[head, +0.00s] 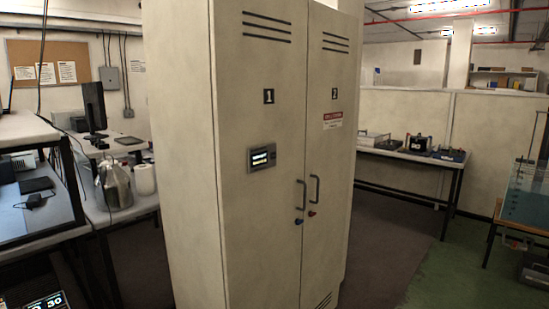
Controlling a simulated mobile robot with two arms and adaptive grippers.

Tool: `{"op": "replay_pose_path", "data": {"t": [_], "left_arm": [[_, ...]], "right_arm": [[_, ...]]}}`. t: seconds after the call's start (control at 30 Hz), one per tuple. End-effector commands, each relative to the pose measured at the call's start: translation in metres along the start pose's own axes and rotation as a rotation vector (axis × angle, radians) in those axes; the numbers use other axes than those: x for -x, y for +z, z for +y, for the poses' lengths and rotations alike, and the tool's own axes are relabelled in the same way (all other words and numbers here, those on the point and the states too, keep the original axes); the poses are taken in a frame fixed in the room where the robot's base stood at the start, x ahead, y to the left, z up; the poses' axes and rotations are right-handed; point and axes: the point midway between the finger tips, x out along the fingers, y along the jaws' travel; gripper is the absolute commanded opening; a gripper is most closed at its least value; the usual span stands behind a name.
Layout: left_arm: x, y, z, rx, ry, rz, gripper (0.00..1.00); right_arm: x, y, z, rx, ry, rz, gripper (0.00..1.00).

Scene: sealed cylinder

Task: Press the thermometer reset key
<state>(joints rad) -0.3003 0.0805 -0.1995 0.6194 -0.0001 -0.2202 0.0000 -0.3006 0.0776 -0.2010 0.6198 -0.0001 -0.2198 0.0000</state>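A tall cream cabinet (180,150) with two doors, marked 1 and 2, stands in the middle of the head view. A small grey panel (262,157) with a lit display is set in door 1; I cannot tell whether it is the thermometer, and no key on it can be made out. A dark display (45,301) with light digits is cut off at the bottom left edge; I cannot tell what it belongs to. No reset key can be identified. Neither of my grippers is in view.
A left bench holds a monitor (94,106), a metal canister (114,185) and a white roll (145,179). A table (440,160) with several devices stands behind right. A clear water tank (528,195) is at the right edge. Floor (455,265) right of the cabinet is free.

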Motion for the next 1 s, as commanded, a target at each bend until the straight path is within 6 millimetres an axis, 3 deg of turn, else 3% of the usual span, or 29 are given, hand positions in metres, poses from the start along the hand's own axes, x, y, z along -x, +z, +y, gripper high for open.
{"op": "replay_pose_path", "data": {"t": [0.27,1.0], "left_arm": [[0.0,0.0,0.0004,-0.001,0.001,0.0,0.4],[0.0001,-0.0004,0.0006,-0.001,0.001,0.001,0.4]], "right_arm": [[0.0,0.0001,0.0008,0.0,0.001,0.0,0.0],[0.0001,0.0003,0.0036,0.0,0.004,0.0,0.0]]}}
